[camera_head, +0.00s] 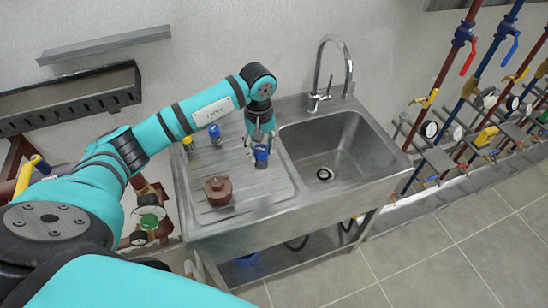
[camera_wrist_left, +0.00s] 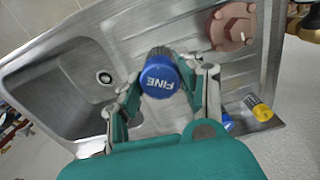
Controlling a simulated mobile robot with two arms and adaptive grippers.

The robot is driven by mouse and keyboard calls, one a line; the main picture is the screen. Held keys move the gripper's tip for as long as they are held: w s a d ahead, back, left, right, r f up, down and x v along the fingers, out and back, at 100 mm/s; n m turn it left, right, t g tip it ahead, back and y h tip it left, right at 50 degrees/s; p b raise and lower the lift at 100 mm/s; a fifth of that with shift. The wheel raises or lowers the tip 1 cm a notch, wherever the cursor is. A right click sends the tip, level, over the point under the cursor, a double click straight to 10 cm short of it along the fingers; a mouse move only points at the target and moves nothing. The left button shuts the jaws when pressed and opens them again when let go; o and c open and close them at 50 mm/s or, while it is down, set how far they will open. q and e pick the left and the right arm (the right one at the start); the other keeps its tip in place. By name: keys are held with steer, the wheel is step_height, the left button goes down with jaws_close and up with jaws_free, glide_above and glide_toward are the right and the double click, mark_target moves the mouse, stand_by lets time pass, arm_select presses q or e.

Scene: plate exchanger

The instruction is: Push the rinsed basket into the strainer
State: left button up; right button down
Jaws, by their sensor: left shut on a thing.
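My left gripper (camera_head: 259,145) points down over the drainboard of the sink. It is shut on a basket with a blue cap (camera_head: 261,156). In the left wrist view the cap (camera_wrist_left: 158,82) reads "FINE", with a grey mesh-like body beyond it, between the fingers. Whether the basket touches the board I cannot tell. A red-brown bolted part (camera_head: 218,190), perhaps a strainer cover, lies on the drainboard to the front left; it also shows in the left wrist view (camera_wrist_left: 232,27). I cannot clearly make out the strainer body. My right gripper is out of view.
A yellow-topped piece (camera_head: 188,144) and another blue-topped piece (camera_head: 215,132) stand at the back of the drainboard. The sink basin (camera_head: 340,150) is empty, with a tall faucet (camera_head: 318,80) behind. Red pipework with a green part (camera_head: 149,221) is left of the sink.

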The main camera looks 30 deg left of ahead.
arm_select(q)
steer(key=shift+a+f+n, duration=0.2)
steer(key=shift+a+n, duration=0.1)
steer(key=shift+a, duration=0.25)
steer(key=shift+a+f, duration=0.15)
steer(key=shift+f, duration=0.1)
steer(key=shift+w+f+b, duration=0.15)
steer(key=shift+f+b, duration=2.1)
steer(key=shift+f, duration=2.35)
steer(key=o, duration=1.3)
steer(key=shift+r+p, duration=2.1)
steer(key=shift+r, duration=2.45)
